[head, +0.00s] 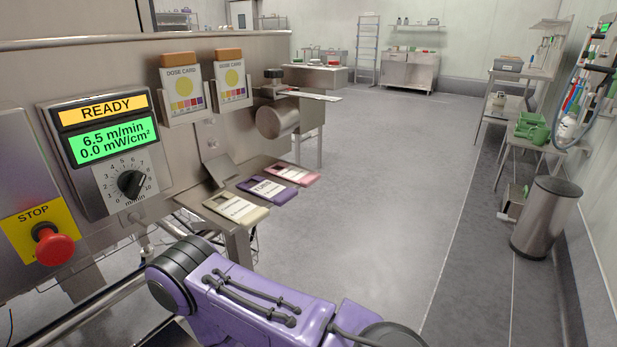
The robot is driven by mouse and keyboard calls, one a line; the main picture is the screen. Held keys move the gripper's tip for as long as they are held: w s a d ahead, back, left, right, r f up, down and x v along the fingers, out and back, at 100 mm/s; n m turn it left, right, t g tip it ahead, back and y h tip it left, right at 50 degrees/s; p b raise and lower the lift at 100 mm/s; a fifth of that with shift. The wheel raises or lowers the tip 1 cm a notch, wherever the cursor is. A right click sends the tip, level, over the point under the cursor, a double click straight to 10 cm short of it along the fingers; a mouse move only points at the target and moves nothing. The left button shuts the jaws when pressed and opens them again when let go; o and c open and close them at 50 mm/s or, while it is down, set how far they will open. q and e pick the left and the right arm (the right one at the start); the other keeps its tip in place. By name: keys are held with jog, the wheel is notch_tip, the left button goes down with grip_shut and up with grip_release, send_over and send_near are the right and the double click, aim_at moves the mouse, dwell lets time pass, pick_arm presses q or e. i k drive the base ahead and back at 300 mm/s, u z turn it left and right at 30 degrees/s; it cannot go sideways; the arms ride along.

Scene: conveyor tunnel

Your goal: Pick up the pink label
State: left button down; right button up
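The pink label (291,175) lies flat at the far end of a small steel shelf on the machine's side. It has a white patch with print too small to read. A purple label (267,189) lies beside it, nearer to me, and a beige label (236,208) lies nearest. Nothing covers the pink label. One of my purple arms crosses the bottom of the head view, below and in front of the shelf. Neither of my grippers is in view.
The machine panel on the left has a READY display (107,137), a dial (130,184) and a red stop button (54,246). Two dose cards (183,91) (231,82) stand in holders above the shelf. The floor to the right is clear up to a steel bin (545,218).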

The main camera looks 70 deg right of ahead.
aim_at(306, 179)
jog(key=z, duration=2)
